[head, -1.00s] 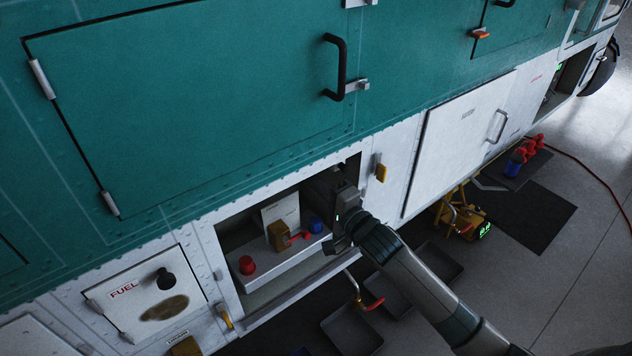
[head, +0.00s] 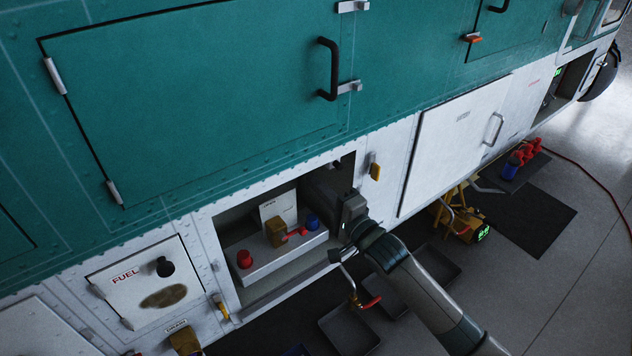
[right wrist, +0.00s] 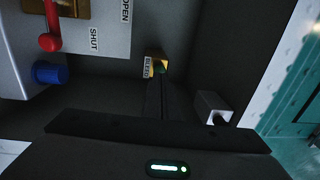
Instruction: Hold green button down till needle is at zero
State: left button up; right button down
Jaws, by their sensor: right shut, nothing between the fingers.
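The green button (right wrist: 160,67) sits in a small yellow housing with a BLEED label, at the back of the dark bay in the right wrist view. My right gripper (right wrist: 158,84) is shut and empty, its dark fingertips at the button's lower edge in that view. I cannot tell whether they touch it or whether it is pressed. In the head view my right gripper (head: 347,212) reaches into the right end of the open bay, and the button is hidden. I cannot make out a gauge needle in either view. My left gripper is not in view.
A white shelf (head: 262,271) in the bay carries a red knob (head: 244,259), a brass block with a red lever (head: 294,234) and a blue knob (head: 313,223). A pale box (right wrist: 214,107) stands right of my fingers. Trays (head: 348,329) lie on the floor below.

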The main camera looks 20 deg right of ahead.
jog(key=b+v, duration=0.3)
jog(key=v, duration=0.7)
jog(key=shift+b, duration=0.3)
jog(key=shift+f, duration=0.1)
